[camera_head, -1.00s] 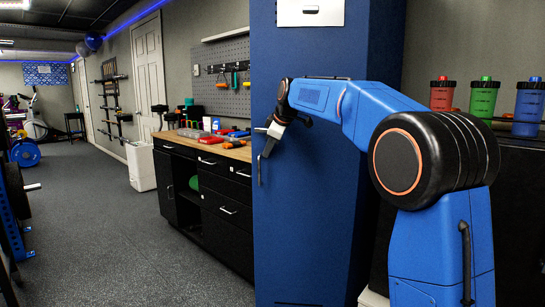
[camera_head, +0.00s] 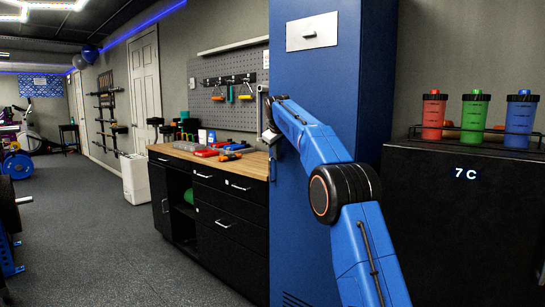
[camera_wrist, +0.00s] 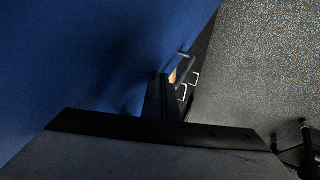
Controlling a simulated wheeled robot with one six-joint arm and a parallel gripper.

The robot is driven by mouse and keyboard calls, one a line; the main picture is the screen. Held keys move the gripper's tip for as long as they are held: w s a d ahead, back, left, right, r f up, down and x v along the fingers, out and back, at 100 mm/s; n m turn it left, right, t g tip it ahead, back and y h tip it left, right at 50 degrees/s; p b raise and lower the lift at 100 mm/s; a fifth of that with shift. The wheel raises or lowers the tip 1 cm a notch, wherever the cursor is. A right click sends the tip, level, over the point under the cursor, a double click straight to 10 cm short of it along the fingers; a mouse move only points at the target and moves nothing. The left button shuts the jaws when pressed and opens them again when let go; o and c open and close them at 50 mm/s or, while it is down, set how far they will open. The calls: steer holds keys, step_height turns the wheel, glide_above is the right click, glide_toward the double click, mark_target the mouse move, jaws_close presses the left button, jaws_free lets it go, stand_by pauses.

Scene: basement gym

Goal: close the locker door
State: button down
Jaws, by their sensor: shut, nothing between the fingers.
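The tall blue locker (camera_head: 378,80) stands right of the middle in the head view. Its door (camera_head: 318,80) faces me and has a pale label plate (camera_head: 312,32) near the top. I see no clear gap around the door, but its left edge is partly hidden by my arm. My gripper (camera_head: 268,127) is at the door's left edge, small and partly hidden. In the wrist view the shut, empty gripper (camera_wrist: 163,85) points along the blue panel (camera_wrist: 100,60), close beside it. I cannot tell whether it touches.
A black workbench (camera_head: 215,215) with tools on its wooden top stands left of the locker. A black cabinet (camera_head: 460,235) with red, green and blue bottles stands at right. Grey floor (camera_head: 100,240) is open at left. A weight rack (camera_head: 8,230) edges the far left.

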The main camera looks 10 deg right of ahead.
steer(key=shift+w+d+r+m+h, duration=0.1)
steer(key=shift+w+d+m+h, duration=0.25)
steer(key=shift+w+d, duration=0.45)
steer(key=shift+d+r, duration=0.1)
steer(key=shift+d, duration=0.15)
